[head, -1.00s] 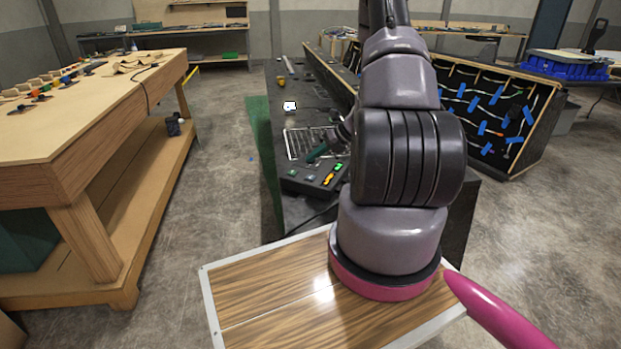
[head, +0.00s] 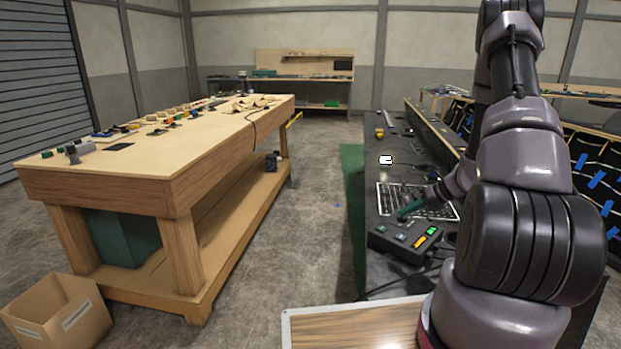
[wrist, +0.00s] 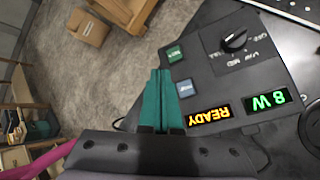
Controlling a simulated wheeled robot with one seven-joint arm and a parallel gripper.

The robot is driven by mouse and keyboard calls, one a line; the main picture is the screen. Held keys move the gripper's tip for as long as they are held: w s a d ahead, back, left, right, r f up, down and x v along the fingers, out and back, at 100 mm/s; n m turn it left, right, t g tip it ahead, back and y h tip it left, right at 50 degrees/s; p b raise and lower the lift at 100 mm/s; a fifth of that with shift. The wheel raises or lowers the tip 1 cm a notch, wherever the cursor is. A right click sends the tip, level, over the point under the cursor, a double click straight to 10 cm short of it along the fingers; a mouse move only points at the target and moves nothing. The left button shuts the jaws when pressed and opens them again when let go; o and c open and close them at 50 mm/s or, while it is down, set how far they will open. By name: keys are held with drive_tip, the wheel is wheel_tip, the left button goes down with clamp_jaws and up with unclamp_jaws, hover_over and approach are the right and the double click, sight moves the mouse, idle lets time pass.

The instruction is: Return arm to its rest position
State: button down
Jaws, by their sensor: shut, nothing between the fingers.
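My arm rises at the right of the head view and reaches over the dark bench. My gripper (head: 409,209) has green fingers and is near the left side of the LED console (head: 408,241), above it or beside it. In the wrist view the gripper (wrist: 158,80) is shut, its fingers together with nothing between them. The console (wrist: 215,85) there shows a black knob (wrist: 234,40), a green button (wrist: 174,54), a blue-grey button (wrist: 187,88), an orange display reading READY (wrist: 209,116) and a green display reading 8 W (wrist: 265,100).
The dark bench (head: 376,162) carries a metal grid (head: 440,210), a small white item (head: 386,160) and a yellow item (head: 379,132). A wooden workbench (head: 180,150) stands at left, with a cardboard box (head: 57,312) on the floor. The concrete aisle (head: 310,205) between is clear.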

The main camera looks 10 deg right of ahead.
drive_tip(key=s+a+r+n+g, duration=0.15)
drive_tip(key=a+r+n, duration=0.3)
drive_tip(key=r, duration=0.45)
drive_tip(key=s+a+r+n, duration=0.35)
drive_tip(key=r+n, duration=0.25)
drive_tip(key=r, duration=0.2)
drive_tip(key=s+a+r+n+g, duration=0.15)
drive_tip(key=a+r+n, duration=0.3)
drive_tip(key=r, duration=0.45)
drive_tip(key=s+a+r+n+t+h, duration=0.1)
drive_tip(key=s+r+n+t+h, duration=0.1)
drive_tip(key=s+r+n, duration=0.5)
drive_tip(key=s+a+r+n+t+h, duration=0.2)
drive_tip(key=s+r+n, duration=0.5)
drive_tip(key=s, duration=0.5)
drive_tip(key=shift+s+n+h, duration=0.3)
drive_tip(key=shift+n+h, duration=0.2)
drive_tip(key=shift+n, duration=0.1)
drive_tip(key=shift+a, duration=0.1)
